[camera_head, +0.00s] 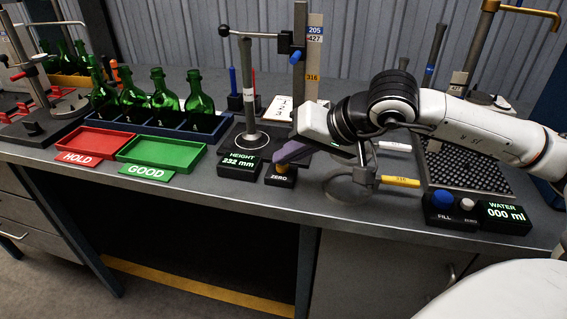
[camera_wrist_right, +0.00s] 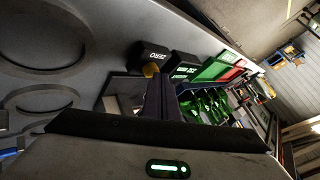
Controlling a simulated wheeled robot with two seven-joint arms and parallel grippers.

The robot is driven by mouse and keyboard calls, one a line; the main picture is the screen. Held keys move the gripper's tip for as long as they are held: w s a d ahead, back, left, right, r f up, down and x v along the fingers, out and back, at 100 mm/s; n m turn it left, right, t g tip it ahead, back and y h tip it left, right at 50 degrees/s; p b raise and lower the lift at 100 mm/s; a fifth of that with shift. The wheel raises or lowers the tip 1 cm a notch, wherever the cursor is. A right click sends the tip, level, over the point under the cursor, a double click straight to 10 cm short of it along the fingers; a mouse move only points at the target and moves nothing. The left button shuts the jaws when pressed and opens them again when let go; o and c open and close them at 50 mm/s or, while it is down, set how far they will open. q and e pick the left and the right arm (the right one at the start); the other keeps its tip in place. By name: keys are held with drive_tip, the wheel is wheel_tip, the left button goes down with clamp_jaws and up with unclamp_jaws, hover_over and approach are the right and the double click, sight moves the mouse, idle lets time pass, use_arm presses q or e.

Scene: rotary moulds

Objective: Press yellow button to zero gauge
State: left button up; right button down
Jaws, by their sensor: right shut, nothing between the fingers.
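The yellow button (camera_head: 281,168) sits on a small black box labelled ZERO (camera_head: 279,179), near the bench's front edge. Beside it, the height display (camera_head: 240,165) reads 232 mm. My right gripper (camera_head: 283,158) is shut and empty, its purple-grey fingertips just above the button in the head view; I cannot tell whether they touch it. In the right wrist view the shut fingers (camera_wrist_right: 160,92) reach toward the yellow button (camera_wrist_right: 150,70), which is partly hidden by them, beside the ZERO box (camera_wrist_right: 154,53). My left gripper is not in view.
The height gauge stand (camera_head: 251,95) rises behind the display. Red HOLD tray (camera_head: 96,143) and green GOOD tray (camera_head: 163,153) lie to the left, with several green bottles (camera_head: 163,91) in a blue rack behind. The water unit (camera_head: 475,212) with a blue FILL button stands at right.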

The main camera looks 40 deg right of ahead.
drive_tip(key=shift+f, duration=0.15)
drive_tip(key=shift+r+p, duration=0.35)
drive_tip(key=shift+r, duration=0.45)
drive_tip(key=shift+r, duration=0.1)
wheel_tip(320, 180, up, 6)
drive_tip(key=p, duration=0.4)
idle(0.5)
